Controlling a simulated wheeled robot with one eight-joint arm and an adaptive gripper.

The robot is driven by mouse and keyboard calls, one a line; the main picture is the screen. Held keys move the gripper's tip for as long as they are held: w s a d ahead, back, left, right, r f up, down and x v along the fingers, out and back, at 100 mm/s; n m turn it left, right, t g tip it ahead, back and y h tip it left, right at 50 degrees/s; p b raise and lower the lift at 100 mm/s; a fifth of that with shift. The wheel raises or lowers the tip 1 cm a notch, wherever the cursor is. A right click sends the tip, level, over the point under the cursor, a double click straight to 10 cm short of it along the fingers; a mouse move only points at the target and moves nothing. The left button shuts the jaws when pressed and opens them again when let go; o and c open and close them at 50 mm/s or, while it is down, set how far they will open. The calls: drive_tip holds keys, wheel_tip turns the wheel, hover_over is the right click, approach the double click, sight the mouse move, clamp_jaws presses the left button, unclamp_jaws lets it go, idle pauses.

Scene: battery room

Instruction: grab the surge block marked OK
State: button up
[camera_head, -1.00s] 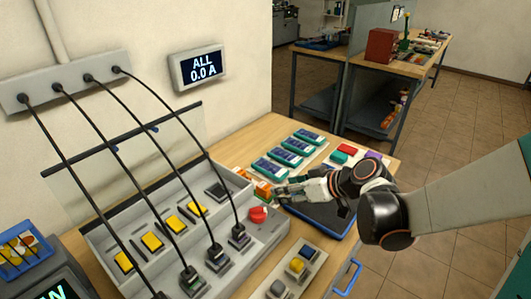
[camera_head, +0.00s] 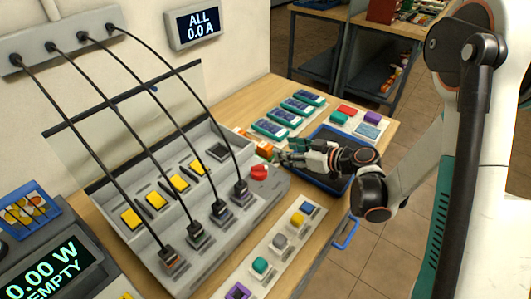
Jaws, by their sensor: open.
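My gripper (camera_head: 283,154) is open, low over the bench between the grey charging rack and a blue tray. Just left of its fingertips is a small orange block (camera_head: 264,147); I cannot tell whether they touch. Several teal blocks with dark faces (camera_head: 270,128) lie in a row on a pale board behind the gripper. No OK mark is readable on any block, so I cannot tell which one is the surge block marked OK.
The blue tray (camera_head: 334,182) lies partly under my wrist. The grey rack (camera_head: 225,225) has a red knob (camera_head: 259,172), yellow blocks and hanging black cables. A strip of coloured blocks (camera_head: 280,242) is along the front edge. Coloured blocks (camera_head: 346,111) stand behind the tray.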

sight(266, 146)
drive_tip(key=b+x, duration=0.2)
drive_tip(key=x, duration=0.5)
drive_tip(key=shift+w+a+f, duration=0.15)
drive_tip(key=shift+a, duration=0.1)
drive_tip(key=c, duration=1.2)
